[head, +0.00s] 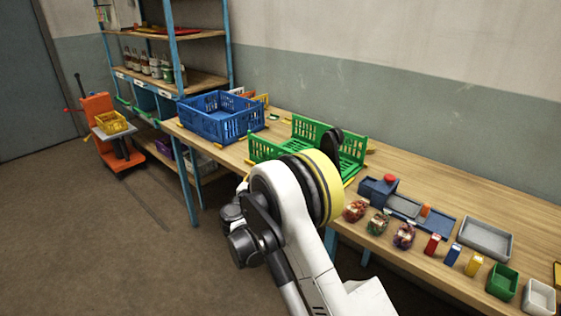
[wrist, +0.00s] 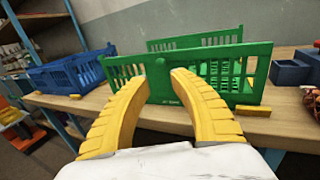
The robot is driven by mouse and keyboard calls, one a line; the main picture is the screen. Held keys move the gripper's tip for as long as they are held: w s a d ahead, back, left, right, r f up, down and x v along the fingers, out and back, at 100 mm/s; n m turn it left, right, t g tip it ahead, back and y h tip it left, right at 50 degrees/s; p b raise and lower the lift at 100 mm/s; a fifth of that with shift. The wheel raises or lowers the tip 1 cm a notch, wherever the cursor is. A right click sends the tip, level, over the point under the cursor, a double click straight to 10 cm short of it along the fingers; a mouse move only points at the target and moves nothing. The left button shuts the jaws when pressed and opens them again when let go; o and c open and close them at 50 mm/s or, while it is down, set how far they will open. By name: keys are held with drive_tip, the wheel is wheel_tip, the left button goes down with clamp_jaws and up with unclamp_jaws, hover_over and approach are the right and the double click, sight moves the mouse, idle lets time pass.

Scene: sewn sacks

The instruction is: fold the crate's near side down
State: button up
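The green crate (head: 353,150) stands on the workbench, partly hidden by my arm in the head view. In the wrist view its near side (wrist: 119,69) stands upright, with a plain solid section in the middle and slotted panels to either side. The far side (wrist: 194,42) also stands up behind it. My gripper (wrist: 160,76) has two yellow fingers, spread apart at the solid middle section, with a gap between the tips. Whether the tips touch the panel I cannot tell. The head view does not show the fingertips clearly.
A blue crate (head: 219,117) stands left of the green one. Small yellow blocks (wrist: 253,111) lie on the bench (head: 482,191) by the green crate. Bagged items (head: 378,224), small boxes and trays (head: 484,239) fill the right part. A shelf rack (head: 172,60) stands behind left.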

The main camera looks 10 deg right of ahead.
sight(280, 155)
drive_tip(key=b+x, duration=0.2)
drive_tip(key=x, duration=0.7)
drive_tip(key=shift+w+f, duration=0.1)
drive_tip(key=shift+f, duration=0.05)
drive_tip(key=shift+w+d, duration=0.4)
drive_tip(key=shift+w, duration=0.2)
clamp_jaws()
